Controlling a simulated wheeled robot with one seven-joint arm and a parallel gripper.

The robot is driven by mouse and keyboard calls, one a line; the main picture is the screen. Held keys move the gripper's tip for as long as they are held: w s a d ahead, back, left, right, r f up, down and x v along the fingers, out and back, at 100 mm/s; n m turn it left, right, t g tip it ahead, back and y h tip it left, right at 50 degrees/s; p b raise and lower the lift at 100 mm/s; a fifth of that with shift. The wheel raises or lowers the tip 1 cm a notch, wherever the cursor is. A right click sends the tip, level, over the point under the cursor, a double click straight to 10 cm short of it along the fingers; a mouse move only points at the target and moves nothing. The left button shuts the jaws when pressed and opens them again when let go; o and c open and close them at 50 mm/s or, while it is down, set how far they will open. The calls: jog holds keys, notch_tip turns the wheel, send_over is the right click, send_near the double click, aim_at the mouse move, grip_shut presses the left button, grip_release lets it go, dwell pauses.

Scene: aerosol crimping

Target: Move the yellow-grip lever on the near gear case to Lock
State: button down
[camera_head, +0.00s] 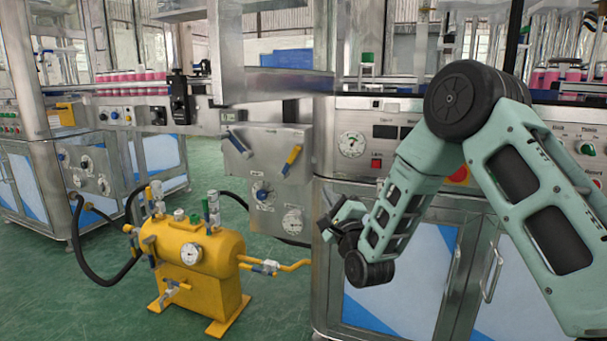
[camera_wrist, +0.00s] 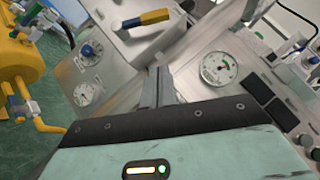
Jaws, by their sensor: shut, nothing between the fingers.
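The near gear case (camera_head: 272,172) is a grey metal box on the front of the machine. Its yellow-grip lever (camera_head: 292,158) slants up and to the right on the right part of the upper face. In the wrist view the yellow grip (camera_wrist: 156,17) shows near the top, ahead of the fingers and apart from them. A dark blue lever (camera_head: 238,145) sits to its left. My gripper (camera_head: 326,224) is at the right of the case's lower part, below the lever. In the wrist view its fingers (camera_wrist: 161,84) are together and empty. Any Lock marking is too small to read.
A blue knob (camera_head: 263,194) and a gauge (camera_head: 292,221) are on the case's lower part. A round gauge (camera_head: 352,144) and a red button (camera_head: 376,164) are on the panel to the right. A yellow tank (camera_head: 190,250) with pipes stands on the floor at the left.

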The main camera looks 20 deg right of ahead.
aim_at(291, 163)
jog(key=a+b+x, duration=0.1)
jog(key=x, duration=0.7)
jog(key=a+r+b+x, duration=0.1)
jog(key=x, duration=0.3)
jog(key=shift+s+a+b, duration=0.25)
jog(key=shift+a+b, duration=0.05)
jog(key=shift+b, duration=0.05)
